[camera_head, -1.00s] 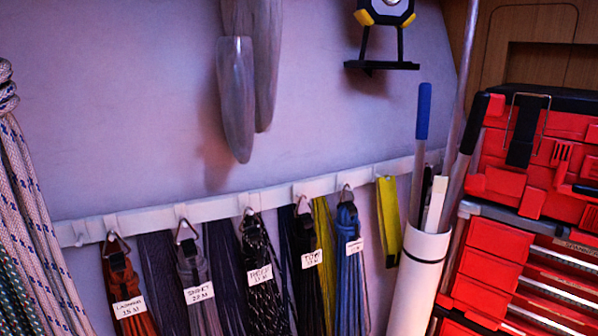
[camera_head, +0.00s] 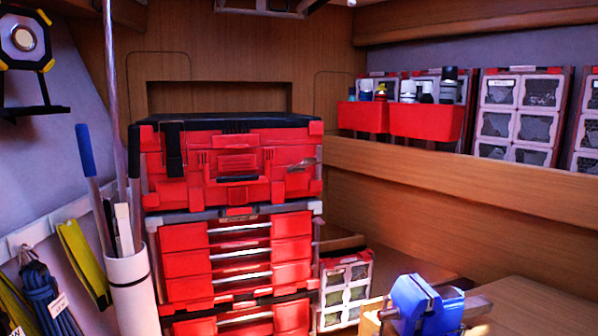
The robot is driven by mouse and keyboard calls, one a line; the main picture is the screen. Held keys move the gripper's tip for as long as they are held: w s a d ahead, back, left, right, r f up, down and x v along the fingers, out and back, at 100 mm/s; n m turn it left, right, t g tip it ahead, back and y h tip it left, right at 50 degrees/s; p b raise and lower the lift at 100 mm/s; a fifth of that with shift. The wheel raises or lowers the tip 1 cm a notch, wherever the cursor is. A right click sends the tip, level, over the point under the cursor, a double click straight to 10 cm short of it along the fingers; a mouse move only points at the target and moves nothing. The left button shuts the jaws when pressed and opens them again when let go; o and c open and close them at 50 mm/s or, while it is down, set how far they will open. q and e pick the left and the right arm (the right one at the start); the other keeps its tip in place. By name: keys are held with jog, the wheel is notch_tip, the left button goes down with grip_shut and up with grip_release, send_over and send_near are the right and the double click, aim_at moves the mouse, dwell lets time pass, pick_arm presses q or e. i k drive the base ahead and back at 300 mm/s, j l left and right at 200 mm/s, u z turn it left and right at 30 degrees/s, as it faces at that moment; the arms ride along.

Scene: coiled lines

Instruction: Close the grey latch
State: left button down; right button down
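The red toolbox (camera_head: 236,168) with a black lid sits on top of a red drawer stack in the middle of the view. A small grey piece (camera_head: 301,164), which looks like the grey latch, is on the right part of its front. It seems to stick out at a slant from the red face, but it is too small to be sure how far it is open. A dark latch strap (camera_head: 174,150) hangs on the left part of the front. Neither of my grippers is in view.
Below the toolbox are red drawers (camera_head: 185,264) with metal bars. A white tube (camera_head: 130,290) holding poles stands close on the left. A blue vise (camera_head: 425,305) is on the bench at front right. Red bins (camera_head: 427,121) line the right shelf.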

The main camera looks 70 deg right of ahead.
aim_at(308, 162)
jog(key=z, duration=1.5)
